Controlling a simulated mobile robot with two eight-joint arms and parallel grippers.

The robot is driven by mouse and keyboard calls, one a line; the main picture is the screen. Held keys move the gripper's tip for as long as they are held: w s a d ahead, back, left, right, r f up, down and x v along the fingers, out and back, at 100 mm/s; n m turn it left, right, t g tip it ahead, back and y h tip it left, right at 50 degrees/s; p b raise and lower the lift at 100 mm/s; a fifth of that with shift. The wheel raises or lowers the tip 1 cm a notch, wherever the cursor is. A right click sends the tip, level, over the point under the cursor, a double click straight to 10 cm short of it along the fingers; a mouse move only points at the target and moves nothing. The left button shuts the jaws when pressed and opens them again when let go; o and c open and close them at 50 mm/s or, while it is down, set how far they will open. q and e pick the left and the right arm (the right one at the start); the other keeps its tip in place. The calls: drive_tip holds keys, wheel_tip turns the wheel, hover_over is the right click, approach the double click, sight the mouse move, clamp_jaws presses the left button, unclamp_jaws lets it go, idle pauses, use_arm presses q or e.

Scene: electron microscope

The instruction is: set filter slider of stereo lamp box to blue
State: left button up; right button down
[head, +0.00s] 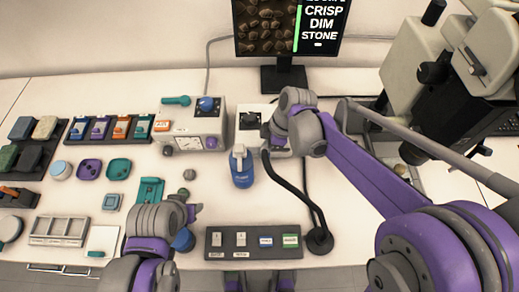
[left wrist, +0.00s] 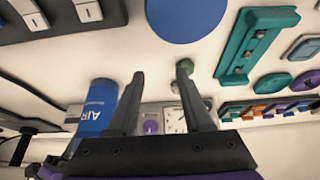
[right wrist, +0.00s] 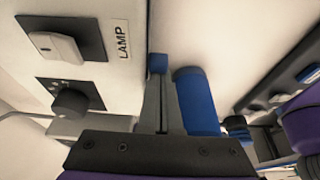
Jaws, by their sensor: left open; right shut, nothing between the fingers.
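The lamp box (head: 250,138) stands at the back middle in the head view, partly hidden by my right arm. In the right wrist view its pale face (right wrist: 120,75) carries a LAMP label, a white rocker switch (right wrist: 58,46) and a dark knob (right wrist: 70,102). A small blue block (right wrist: 157,63) shows at the tips of my right gripper (right wrist: 160,85); I cannot tell if it is the filter slider or if they touch. The right gripper is shut and empty, beside the box. My left gripper (left wrist: 160,95) is open and empty over the table.
A blue AIR can (head: 242,175) stands in front of the lamp box. Another box (head: 190,128) with a blue knob is to its left. A dark panel (head: 253,242) with several switches lies at the front. The microscope (head: 425,60) stands at right.

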drive_tip(key=d, duration=0.5)
drive_tip(key=shift+d, duration=0.35)
drive_tip(key=shift+a, duration=0.1)
drive_tip(key=shift+a, duration=0.35)
use_arm(q)
drive_tip(key=shift+s+a, duration=0.2)
drive_tip(key=shift+a, duration=0.05)
use_arm(e)
drive_tip(key=a, duration=0.3)
use_arm(q)
drive_tip(key=shift+a+r+p, duration=0.15)
drive_tip(key=shift+r+p, duration=0.45)
drive_tip(key=shift+r, duration=0.05)
use_arm(e)
drive_tip(key=v, duration=1)
drive_tip(key=shift+a, duration=0.15)
